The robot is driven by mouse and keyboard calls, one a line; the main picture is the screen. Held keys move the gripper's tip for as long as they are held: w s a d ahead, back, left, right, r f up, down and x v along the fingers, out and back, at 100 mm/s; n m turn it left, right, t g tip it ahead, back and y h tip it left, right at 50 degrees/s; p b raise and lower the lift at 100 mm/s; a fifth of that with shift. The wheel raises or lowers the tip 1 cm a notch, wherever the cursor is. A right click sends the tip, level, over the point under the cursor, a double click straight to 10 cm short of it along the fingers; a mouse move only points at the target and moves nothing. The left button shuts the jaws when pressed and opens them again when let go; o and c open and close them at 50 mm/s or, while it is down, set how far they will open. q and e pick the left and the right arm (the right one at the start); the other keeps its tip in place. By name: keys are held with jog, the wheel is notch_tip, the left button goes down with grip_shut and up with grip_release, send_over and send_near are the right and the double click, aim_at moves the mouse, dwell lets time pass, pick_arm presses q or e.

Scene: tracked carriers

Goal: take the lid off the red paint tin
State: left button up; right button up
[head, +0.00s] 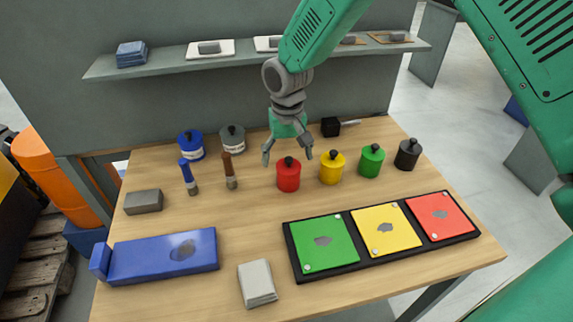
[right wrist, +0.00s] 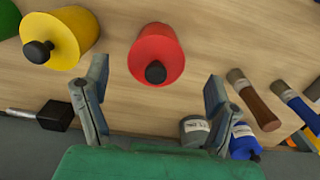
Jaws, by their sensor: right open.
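The red paint tin (head: 288,178) stands upright on the wooden table, with its lid on and a black knob (head: 288,160) on top. In the right wrist view the red tin (right wrist: 155,52) shows from above, its black knob (right wrist: 155,72) lying ahead of the fingers and roughly between them. My right gripper (head: 287,157) is open and empty, with its fingers spread to either side just above and behind the tin. It also shows in the right wrist view (right wrist: 155,88). I see no contact with the knob. My left gripper is not in view.
Yellow (head: 332,168), green (head: 371,161) and black (head: 407,155) tins stand to the right. Two brushes (head: 229,172) and blue and grey tins (head: 232,139) are at the left. A tray of coloured plates (head: 383,256) lies in front. A shelf (head: 250,55) runs behind.

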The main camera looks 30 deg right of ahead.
jog(key=shift+w+d+f, duration=0.15)
jog(key=shift+d+f, duration=0.05)
jog(key=shift+f, duration=0.75)
jog(key=shift+d, duration=0.15)
jog(key=c, duration=0.9)
jog(key=shift+a, duration=0.25)
jog(key=shift+c, duration=0.8)
jog(key=shift+r, duration=0.1)
